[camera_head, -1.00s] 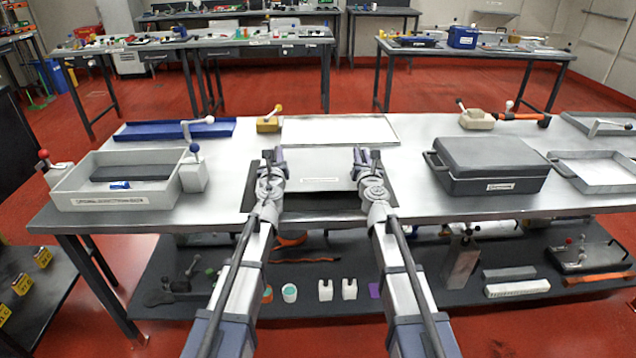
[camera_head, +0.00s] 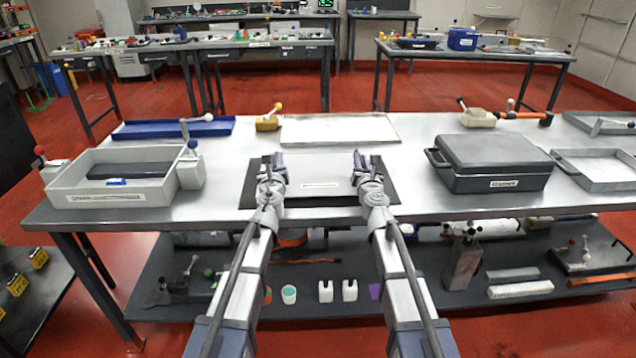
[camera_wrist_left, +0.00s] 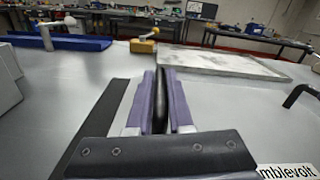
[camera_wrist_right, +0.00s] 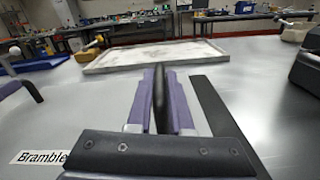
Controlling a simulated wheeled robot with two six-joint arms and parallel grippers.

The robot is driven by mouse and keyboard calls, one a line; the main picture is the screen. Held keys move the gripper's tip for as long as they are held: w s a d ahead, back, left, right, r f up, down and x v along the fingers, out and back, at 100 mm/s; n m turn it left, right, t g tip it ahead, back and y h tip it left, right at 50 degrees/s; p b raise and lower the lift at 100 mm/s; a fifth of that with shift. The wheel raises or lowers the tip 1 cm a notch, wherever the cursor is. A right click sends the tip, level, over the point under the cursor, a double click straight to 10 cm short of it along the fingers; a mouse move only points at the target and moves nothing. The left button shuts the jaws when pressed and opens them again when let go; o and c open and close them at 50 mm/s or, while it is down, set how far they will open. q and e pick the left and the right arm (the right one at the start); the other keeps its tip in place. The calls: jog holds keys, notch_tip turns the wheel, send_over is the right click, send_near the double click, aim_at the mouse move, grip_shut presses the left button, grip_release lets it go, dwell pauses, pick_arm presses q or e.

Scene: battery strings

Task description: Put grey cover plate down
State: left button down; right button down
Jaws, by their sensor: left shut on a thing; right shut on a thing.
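The grey cover plate (camera_head: 320,171) lies level between my two grippers, over a dark mat (camera_head: 320,201) on the metal table. Its white label faces me. My left gripper (camera_head: 275,163) is shut on the plate's black left handle, which also shows between the purple fingers in the left wrist view (camera_wrist_left: 161,100). My right gripper (camera_head: 361,163) is shut on the black right handle, seen in the right wrist view (camera_wrist_right: 159,98). The plate is very close to the mat; I cannot tell whether it touches. The mat's edges show around it.
A white-topped tray (camera_head: 340,128) lies just behind the plate. A grey open box (camera_head: 110,194) stands left, with a blue tray (camera_head: 160,131) behind it. A dark lidded case (camera_head: 492,180) stands right. Bare table lies between these and the mat.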

pick_arm(q)
jog(key=shift+d+f+b, duration=0.1)
jog(key=shift+f+b, duration=0.45)
jog(key=shift+f, duration=0.15)
pick_arm(e)
jog(key=shift+a+f, duration=0.1)
jog(key=shift+f, duration=0.6)
pick_arm(q)
jog(key=c, duration=1.3)
grip_release()
pick_arm(e)
jog(key=c, duration=1.3)
grip_release()
pick_arm(q)
jog(key=shift+o, duration=0.9)
jog(key=shift+s+r, duration=0.1)
pick_arm(e)
jog(key=shift+o, duration=0.9)
jog(key=shift+s+r, duration=0.1)
pick_arm(q)
jog(key=o, duration=0.3)
pick_arm(e)
jog(key=o, duration=0.3)
pick_arm(q)
jog(key=shift+s, duration=0.1)
